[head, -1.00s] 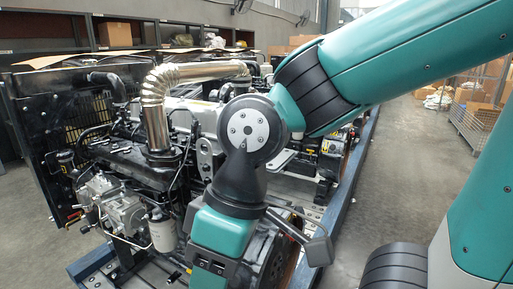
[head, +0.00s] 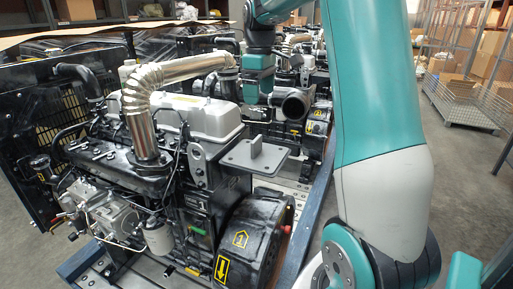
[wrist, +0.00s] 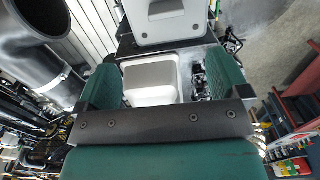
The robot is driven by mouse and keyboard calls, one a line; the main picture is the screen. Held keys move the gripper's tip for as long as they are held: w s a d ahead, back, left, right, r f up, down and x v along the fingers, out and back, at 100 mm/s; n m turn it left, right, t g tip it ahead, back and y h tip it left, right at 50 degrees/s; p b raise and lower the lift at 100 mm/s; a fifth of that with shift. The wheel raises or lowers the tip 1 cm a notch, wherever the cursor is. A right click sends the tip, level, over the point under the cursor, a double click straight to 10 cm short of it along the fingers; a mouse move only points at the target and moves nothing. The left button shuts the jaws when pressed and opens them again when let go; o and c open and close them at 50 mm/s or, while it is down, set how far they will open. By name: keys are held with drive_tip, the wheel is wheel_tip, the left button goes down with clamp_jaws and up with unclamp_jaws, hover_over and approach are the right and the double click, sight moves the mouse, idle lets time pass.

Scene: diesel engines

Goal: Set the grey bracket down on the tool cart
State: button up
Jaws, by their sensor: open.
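The grey bracket (head: 255,157), a flat plate with holes and an upright tab, rests on the near engine in the head view, clear of my arm. My gripper (wrist: 160,78) is open in the wrist view, with a teal finger at each side. A light grey block-like shape shows between the fingers; I cannot tell what it is or whether it is touched. In the head view my wrist is farther back, behind the bracket, and the fingertips cannot be made out. I cannot pick out the tool cart with certainty.
A silver exhaust pipe (head: 142,105) rises on the near engine. A dark open pipe (head: 292,104) is close to my wrist and looms large in the wrist view (wrist: 40,35). A red rack with bottles (wrist: 292,158) stands at right. A wire crate (head: 458,100) stands on open floor.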

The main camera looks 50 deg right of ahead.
sight(257, 138)
wheel_tip(257, 138, down, 11)
drive_tip(key=p, duration=0.2)
drive_tip(key=shift+a+r+p, duration=0.1)
drive_tip(key=shift+a+p, duration=0.05)
drive_tip(key=shift+p, duration=0.25)
drive_tip(key=shift+a+f+p, duration=0.2)
drive_tip(key=shift+f+p, duration=0.55)
drive_tip(key=shift+f, duration=0.6)
drive_tip(key=shift+a+f+p, duration=0.15)
drive_tip(key=shift+f+p, duration=0.55)
drive_tip(key=shift+f, duration=0.65)
drive_tip(key=c, duration=1.4)
